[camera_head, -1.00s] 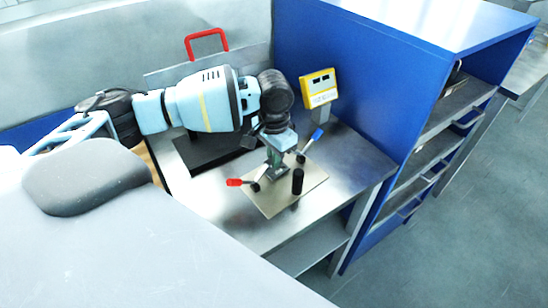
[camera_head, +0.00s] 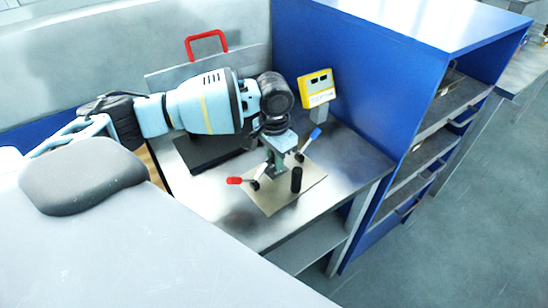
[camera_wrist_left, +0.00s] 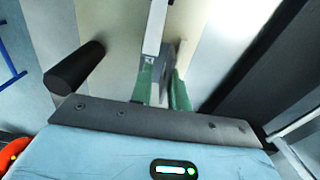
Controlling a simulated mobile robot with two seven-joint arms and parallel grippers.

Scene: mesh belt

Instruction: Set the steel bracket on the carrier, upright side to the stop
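My left gripper (camera_head: 273,174) points down over the beige carrier plate (camera_head: 263,201) on the steel table. In the left wrist view its green fingertips (camera_wrist_left: 163,88) stand on both sides of a thin grey steel piece, which looks like the bracket (camera_wrist_left: 163,66); the gripper appears shut on it. The bracket is mostly hidden by the fingers, and I cannot tell whether it touches the carrier. A light bar (camera_wrist_left: 155,26) shows just beyond it; I cannot tell whether it is the stop. My right gripper is not in view.
A black peg (camera_head: 296,180) stands on the carrier, also seen in the left wrist view (camera_wrist_left: 73,68). A red-handled clamp (camera_head: 235,181) and a blue-handled clamp (camera_head: 315,134) flank the gripper. A yellow display box (camera_head: 317,84) and blue shelf unit (camera_head: 345,95) stand behind and right.

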